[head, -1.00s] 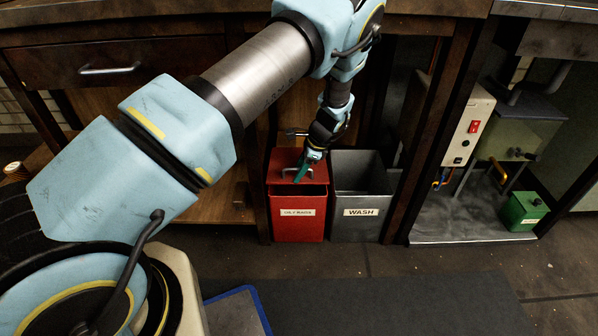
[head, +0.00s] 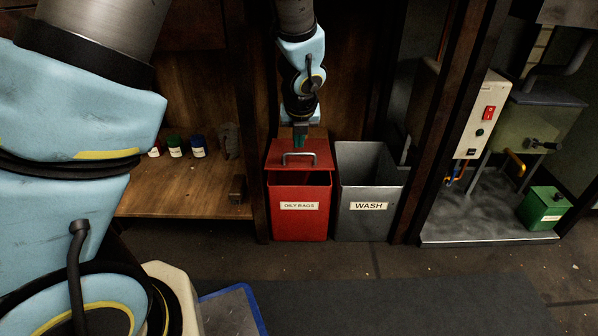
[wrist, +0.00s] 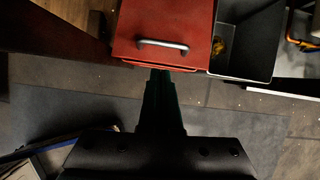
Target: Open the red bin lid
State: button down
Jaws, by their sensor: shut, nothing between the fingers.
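The red bin (head: 300,222), labelled "OILY RAGS", stands on the floor against the bench. Its red lid (head: 318,160) has a metal handle (head: 299,154) and is tilted up at the front, with a dark gap above the bin's front wall. In the wrist view, the lid (wrist: 135,22) and handle (wrist: 163,44) lie beyond the fingertips (wrist: 162,76), which end close by the lid's edge. Whether they touch it I cannot tell.
A grey bin (head: 367,225) labelled "WASH" stands open right beside the red one. A wooden post (head: 428,140) and a control box (head: 480,115) are to the right. A shelf with small jars (head: 175,147) is at left. The floor in front (head: 340,262) is clear.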

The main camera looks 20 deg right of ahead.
aim_at(299, 165)
jog(key=shift+m, duration=0.5)
jog(key=b+x, duration=0.4)
jog(key=x, duration=0.5)
jog(key=shift+f, duration=0.3)
jog(key=r+p, duration=0.1)
jog(key=p, duration=0.2)
jog(key=shift+w+d+r, duration=0.1)
jog(key=shift+w+r, duration=0.05)
jog(key=shift+r, duration=0.1)
jog(key=p, duration=0.2)
jog(key=r+p, duration=0.1)
jog(key=p, duration=0.2)
jog(key=w+r+g+p, duration=0.1)
jog(key=p, duration=0.1)
jog(key=shift+d+r+p, duration=0.25)
jog(key=shift+p, duration=0.1)
jog(key=r+p, duration=0.1)
jog(key=w+p, duration=0.1)
jog(key=p, duration=0.1)
jog(key=shift+d+r+p, duration=0.25)
jog(key=shift+r+p, duration=0.05)
jog(key=shift+r, duration=0.1)
jog(key=shift+w+d+r+p, duration=0.2)
jog(key=shift+w+r+p, duration=0.15)
jog(key=shift+p, duration=0.25)
